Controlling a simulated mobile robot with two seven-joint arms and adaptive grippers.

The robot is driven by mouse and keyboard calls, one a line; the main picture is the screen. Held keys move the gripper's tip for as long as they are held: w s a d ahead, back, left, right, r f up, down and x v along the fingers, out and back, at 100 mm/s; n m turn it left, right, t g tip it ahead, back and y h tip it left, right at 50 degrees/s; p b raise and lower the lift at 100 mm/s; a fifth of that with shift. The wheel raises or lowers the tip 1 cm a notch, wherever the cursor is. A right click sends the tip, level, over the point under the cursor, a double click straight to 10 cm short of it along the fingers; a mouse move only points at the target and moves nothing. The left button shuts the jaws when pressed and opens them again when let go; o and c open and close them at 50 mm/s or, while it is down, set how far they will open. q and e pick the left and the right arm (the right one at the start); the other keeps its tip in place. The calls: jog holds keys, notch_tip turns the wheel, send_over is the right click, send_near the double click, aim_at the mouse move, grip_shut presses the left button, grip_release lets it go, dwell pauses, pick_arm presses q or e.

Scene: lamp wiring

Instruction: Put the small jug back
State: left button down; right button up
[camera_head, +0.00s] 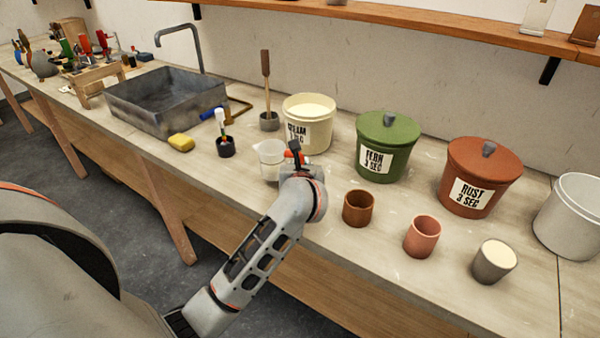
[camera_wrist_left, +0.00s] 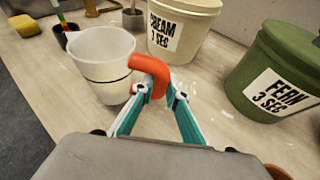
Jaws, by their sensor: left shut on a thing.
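The small jug (camera_head: 268,158) is white and translucent, upright, in front of the cream bucket on the worktop. In the left wrist view the jug (camera_wrist_left: 98,62) has a dark line around it and an orange handle (camera_wrist_left: 152,74). My left gripper (camera_wrist_left: 158,92) is shut on this handle, at the right side of the jug. In the head view the left gripper (camera_head: 296,160) is mostly hidden behind its own wrist. I cannot tell whether the jug's base touches the worktop. My right gripper is not in view.
Behind the jug stands a cream bucket (camera_head: 308,120); green (camera_head: 388,145) and rust (camera_head: 480,178) lidded buckets stand to the right. Small cups, including a brown one (camera_head: 358,208), line the front. A brush pot (camera_head: 225,147), yellow sponge (camera_head: 181,142) and sink (camera_head: 165,98) lie left.

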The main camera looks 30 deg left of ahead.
pick_arm(q)
jog(key=shift+f, duration=1.3)
jog(key=shift+f, duration=0.15)
jog(key=c, duration=2)
grip_release()
jog(key=v, duration=1.2)
